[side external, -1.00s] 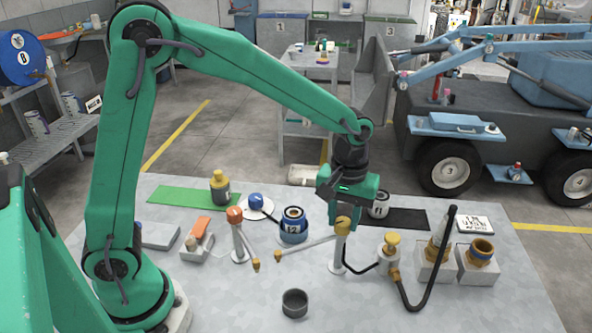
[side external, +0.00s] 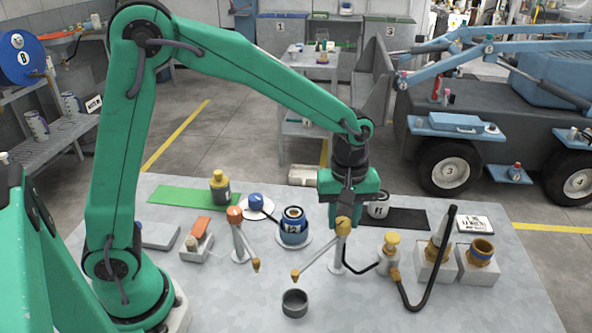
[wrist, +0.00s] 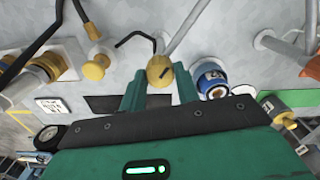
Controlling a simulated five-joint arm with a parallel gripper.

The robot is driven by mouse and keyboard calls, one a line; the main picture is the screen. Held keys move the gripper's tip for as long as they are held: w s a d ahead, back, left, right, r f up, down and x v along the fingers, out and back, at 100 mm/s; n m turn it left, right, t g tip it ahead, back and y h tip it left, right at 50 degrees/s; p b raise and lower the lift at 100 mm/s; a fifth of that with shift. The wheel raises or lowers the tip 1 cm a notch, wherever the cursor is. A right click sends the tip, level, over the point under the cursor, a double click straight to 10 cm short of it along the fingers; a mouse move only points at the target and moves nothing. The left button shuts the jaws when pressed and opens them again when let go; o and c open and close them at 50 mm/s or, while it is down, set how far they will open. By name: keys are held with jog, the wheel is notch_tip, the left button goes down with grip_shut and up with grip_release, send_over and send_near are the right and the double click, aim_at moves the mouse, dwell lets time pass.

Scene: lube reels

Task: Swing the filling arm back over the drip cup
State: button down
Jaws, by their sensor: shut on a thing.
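The filling arm (side external: 318,257) is a thin grey tube on a post with a yellow knob (side external: 343,226) at its pivot and a yellow nozzle (side external: 295,275) at its free end. My gripper (side external: 342,214) is shut on the knob from above; the wrist view shows the knob (wrist: 160,69) between the green fingers (wrist: 160,88). The drip cup (side external: 295,304), dark grey and open, stands on the bench. The nozzle shows just above the cup's far rim in the side view; I cannot tell whether it is over the cup.
An orange-topped post (side external: 235,216) with a similar tube stands left. A blue can marked 12 (side external: 293,222) is behind the filling arm. The bench front around the cup is clear.

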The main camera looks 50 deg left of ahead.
jog(key=shift+r, duration=0.1)
jog(key=c, duration=1)
grip_release()
jog(key=shift+c, duration=0.2)
notch_tip(320, 180, up, 7)
jog(key=shift+r, duration=0.4)
jog(key=shift+a, duration=0.1)
